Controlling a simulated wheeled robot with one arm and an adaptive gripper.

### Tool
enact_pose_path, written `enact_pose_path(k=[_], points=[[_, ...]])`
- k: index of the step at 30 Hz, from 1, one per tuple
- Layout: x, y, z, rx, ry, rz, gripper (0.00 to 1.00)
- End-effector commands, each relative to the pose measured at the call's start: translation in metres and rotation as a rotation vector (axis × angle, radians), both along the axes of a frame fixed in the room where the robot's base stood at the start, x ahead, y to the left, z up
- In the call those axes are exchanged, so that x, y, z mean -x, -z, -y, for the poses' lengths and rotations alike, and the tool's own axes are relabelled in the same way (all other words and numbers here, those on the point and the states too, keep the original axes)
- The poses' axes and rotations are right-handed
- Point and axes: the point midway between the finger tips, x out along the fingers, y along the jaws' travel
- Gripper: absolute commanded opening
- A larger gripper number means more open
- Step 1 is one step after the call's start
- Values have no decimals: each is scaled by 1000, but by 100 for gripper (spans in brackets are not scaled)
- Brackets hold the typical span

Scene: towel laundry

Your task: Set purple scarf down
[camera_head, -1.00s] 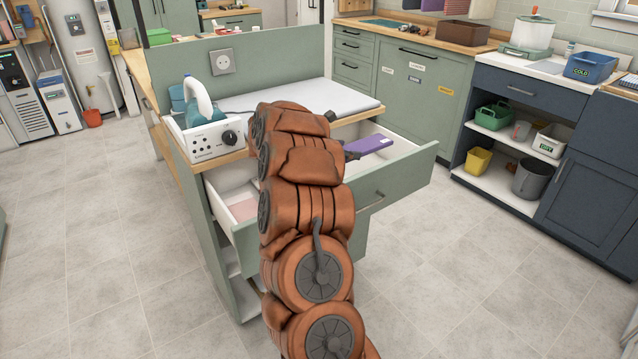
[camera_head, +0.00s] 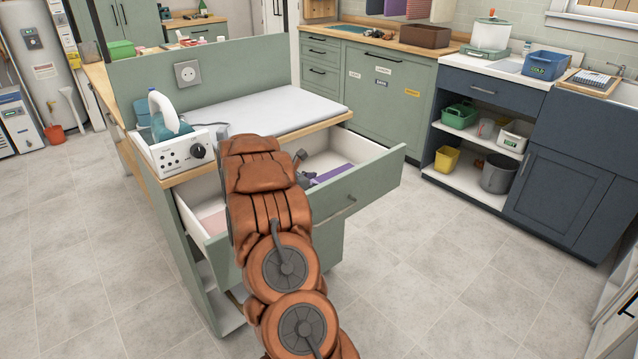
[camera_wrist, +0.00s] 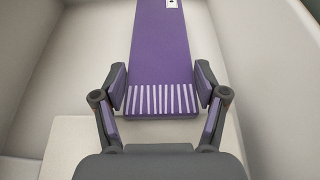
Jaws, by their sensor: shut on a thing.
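The purple scarf (camera_wrist: 160,50) is folded flat in a long strip, with white stripes at its near end and a small white tag at the far end. It is inside the open drawer (camera_head: 347,200), in the right part, low between the white walls. In the head view the scarf (camera_head: 333,174) is partly hidden by the drawer front and my arm. My gripper (camera_wrist: 162,88) is shut on the striped near end, one finger at each side edge. In the head view my gripper (camera_head: 304,172) is inside the drawer. I cannot tell whether the scarf touches the drawer floor.
A pink cloth (camera_head: 212,222) lies in the left part of the drawer. Above the drawer are a steam iron (camera_head: 165,115) with its white base and a pale ironing pad (camera_head: 262,117). A blue cabinet (camera_head: 567,160) with bins stands at right. The floor between is clear.

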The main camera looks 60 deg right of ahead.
Motion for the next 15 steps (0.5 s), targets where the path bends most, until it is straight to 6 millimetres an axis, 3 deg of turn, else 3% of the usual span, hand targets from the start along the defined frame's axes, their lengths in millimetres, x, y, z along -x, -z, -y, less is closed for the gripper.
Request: enact_pose_path(k=[1, 2, 8, 15], points=[[1, 5, -2, -9, 0, -2, 25], [1, 6, -2, -9, 0, -2, 75], [0, 5, -2, -7, 0, -3, 96], [0, 4, -1, -6, 1, -2, 97]])
